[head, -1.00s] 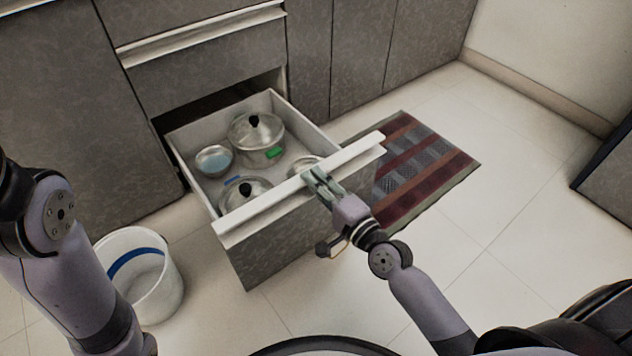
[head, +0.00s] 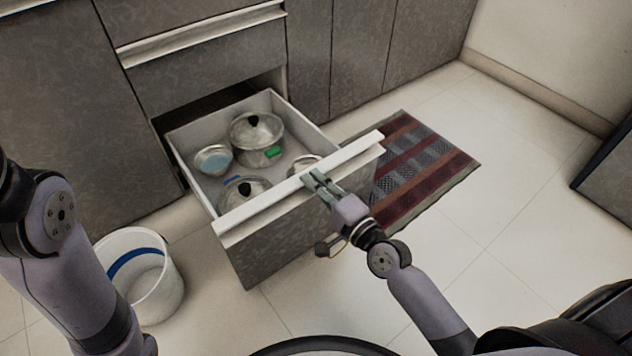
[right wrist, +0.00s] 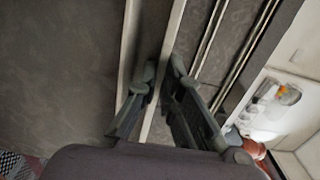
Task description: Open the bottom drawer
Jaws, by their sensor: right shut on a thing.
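The bottom drawer (head: 285,236) stands pulled far out of the grey cabinet in the head view. Its white handle (head: 265,205) runs along the top of its front. Inside are lidded metal pots (head: 256,134) and a small bowl (head: 213,159). My right gripper (head: 312,178) is at the handle, right of its middle. In the right wrist view my right gripper's fingers (right wrist: 160,80) are closed around the handle strip (right wrist: 168,50). Of my left arm only links show at the left edge of the head view; its gripper is out of the picture.
A white bucket (head: 160,285) stands on the floor left of the drawer. A striped rug (head: 425,165) lies to its right. A closed upper drawer (head: 210,65) is above the opening. Tiled floor (head: 520,220) is clear at the right.

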